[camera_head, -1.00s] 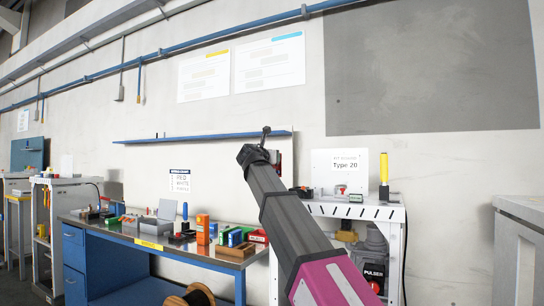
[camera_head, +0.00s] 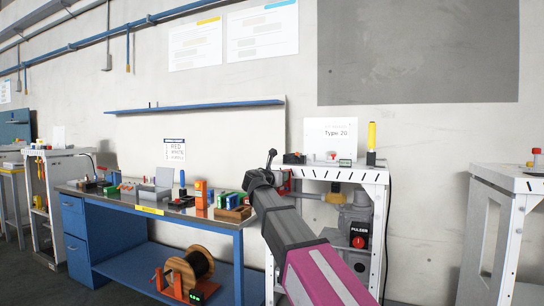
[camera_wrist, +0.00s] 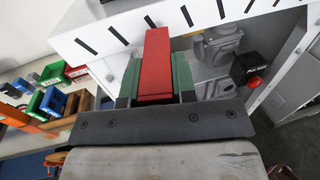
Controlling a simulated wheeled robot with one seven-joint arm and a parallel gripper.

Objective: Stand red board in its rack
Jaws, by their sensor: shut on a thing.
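A red board (camera_wrist: 156,62) is held between the two green-faced fingers of my gripper (camera_wrist: 157,82) in the wrist view, its long side pointing away from the wrist. In the head view my gripper (camera_head: 270,164) is at the far end of my arm, between the blue bench and the white stand. A patch of red beside it is probably the board, mostly hidden by my arm. I cannot make out the board's rack for sure; small brown, green and blue holders (camera_head: 233,212) stand at the bench's right end.
The white stand (camera_head: 345,175) holds a yellow-topped post (camera_head: 371,140), with a pulser box (camera_head: 358,238) below. A cable reel (camera_head: 190,268) sits beneath the bench.

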